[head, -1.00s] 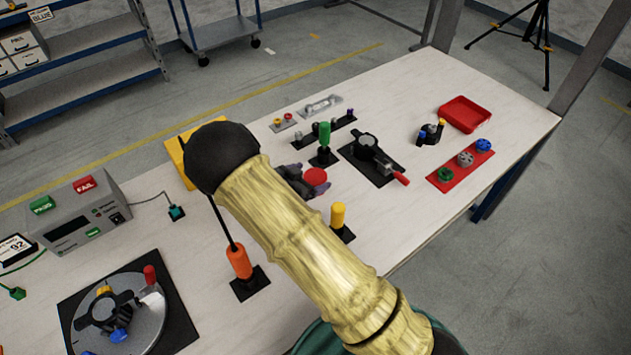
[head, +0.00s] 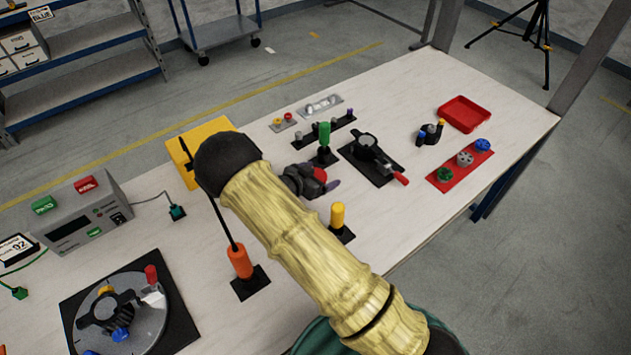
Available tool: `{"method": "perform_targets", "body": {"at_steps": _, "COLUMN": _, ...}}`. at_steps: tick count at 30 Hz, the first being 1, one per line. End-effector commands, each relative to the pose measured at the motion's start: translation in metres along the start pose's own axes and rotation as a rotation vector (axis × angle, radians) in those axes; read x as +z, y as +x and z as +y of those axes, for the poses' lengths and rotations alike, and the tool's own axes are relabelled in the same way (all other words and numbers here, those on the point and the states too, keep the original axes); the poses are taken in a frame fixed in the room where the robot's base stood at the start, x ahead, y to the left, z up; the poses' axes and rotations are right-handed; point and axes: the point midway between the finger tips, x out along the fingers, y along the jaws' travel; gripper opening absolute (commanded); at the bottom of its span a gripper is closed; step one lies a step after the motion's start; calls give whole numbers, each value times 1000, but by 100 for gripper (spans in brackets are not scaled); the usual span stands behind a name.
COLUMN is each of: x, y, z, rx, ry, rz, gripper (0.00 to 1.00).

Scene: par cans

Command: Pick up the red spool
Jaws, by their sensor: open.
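In the head view, what looks like the red spool (head: 320,174) shows as a small rounded red patch on the white table, near the middle of the picture. My gripper (head: 323,181) is low over the table at the spool. Its dark fingers are open and cover part of the spool. A purplish-grey fingertip shows just right of and in front of the red. I cannot tell whether the fingers touch the spool or how far they reach around it. My yellow arm hides part of the gripper and the table in front.
A yellow peg (head: 337,214) stands just in front, a green-handled peg (head: 324,135) just behind. A black clamp with a red handle (head: 400,179) lies to the right. An orange handle (head: 239,261) is front left. A red tray (head: 465,112) and red knob plate (head: 483,157) lie farther right.

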Motion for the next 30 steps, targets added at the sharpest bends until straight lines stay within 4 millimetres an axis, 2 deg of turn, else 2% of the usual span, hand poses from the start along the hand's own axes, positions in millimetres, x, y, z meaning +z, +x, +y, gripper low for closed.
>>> {"method": "perform_targets", "body": {"at_steps": 5, "x": 0, "y": 0, "z": 0, "rx": 0, "ry": 0, "rz": 0, "gripper": 87}}
{"method": "perform_targets", "body": {"at_steps": 13, "x": 0, "y": 0, "z": 0, "rx": 0, "ry": 0, "rz": 0, "gripper": 36}}
{"method": "perform_targets", "body": {"at_steps": 23, "x": -4, "y": -2, "z": 0, "rx": 0, "ry": 2, "rz": 1, "gripper": 35}}
{"method": "perform_targets", "body": {"at_steps": 30, "x": -28, "y": -13, "z": 0, "rx": 0, "ry": 5, "rz": 1, "gripper": 35}}
